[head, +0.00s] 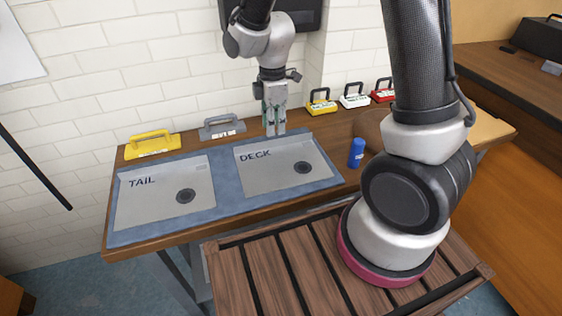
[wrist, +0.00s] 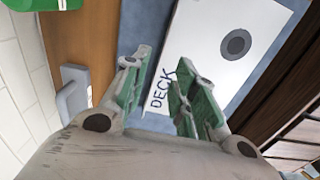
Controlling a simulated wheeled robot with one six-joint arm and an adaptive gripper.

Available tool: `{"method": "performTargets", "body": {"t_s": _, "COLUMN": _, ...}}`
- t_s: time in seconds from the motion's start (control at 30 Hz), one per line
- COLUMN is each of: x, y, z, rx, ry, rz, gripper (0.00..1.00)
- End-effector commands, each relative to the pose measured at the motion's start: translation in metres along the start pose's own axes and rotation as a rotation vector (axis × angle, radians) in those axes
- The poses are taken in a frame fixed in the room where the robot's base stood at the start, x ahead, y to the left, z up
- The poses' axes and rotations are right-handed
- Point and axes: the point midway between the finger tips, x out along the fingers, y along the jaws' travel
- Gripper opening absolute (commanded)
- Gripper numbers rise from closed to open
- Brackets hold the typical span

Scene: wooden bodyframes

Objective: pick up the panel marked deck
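The panel marked deck (head: 275,176) is a flat light-grey plate with a dark round spot. It lies on the right half of a blue mat (head: 222,190) on the wooden bench. In the wrist view the deck panel (wrist: 205,45) shows its lettering close to the fingers. My gripper (head: 275,133) points down at the panel's back edge, and I cannot tell if it touches. In the wrist view the gripper (wrist: 160,72) has its green-padded fingers apart, with nothing held between them.
A panel marked tail (head: 155,200) lies left on the mat. Behind stand a yellow handled piece (head: 152,144) and a grey one (head: 222,126). A blue cylinder (head: 357,153) stands right of the deck panel. Yellow (head: 321,106), white (head: 354,100) and red (head: 384,95) handled cases stand further back.

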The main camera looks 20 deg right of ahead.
Motion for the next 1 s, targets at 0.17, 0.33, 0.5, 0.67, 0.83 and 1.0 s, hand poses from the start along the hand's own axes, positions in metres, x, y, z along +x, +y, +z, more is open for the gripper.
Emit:
{"method": "performTargets", "body": {"t_s": 0.17, "x": 0.025, "y": -0.001, "z": 0.001, "rx": 0.002, "ry": -0.002, "rz": -0.004, "gripper": 0.28}}
{"method": "performTargets", "body": {"t_s": 0.33, "x": 0.051, "y": -0.001, "z": 0.0, "rx": 0.003, "ry": -0.002, "rz": -0.004, "gripper": 0.28}}
{"method": "performTargets", "body": {"t_s": 0.5, "x": 0.06, "y": 0.0, "z": 0.0, "rx": 0.003, "ry": 0.0, "rz": 0.0, "gripper": 0.28}}
{"method": "performTargets", "body": {"t_s": 0.67, "x": 0.06, "y": 0.0, "z": 0.0, "rx": 0.003, "ry": 0.0, "rz": 0.0, "gripper": 0.28}}
{"method": "performTargets", "body": {"t_s": 0.83, "x": 0.06, "y": 0.0, "z": 0.0, "rx": 0.003, "ry": 0.0, "rz": 0.0, "gripper": 0.0}}
{"method": "performTargets", "body": {"t_s": 1.0, "x": 0.06, "y": 0.0, "z": 0.0, "rx": 0.003, "ry": 0.0, "rz": 0.0, "gripper": 0.0}}
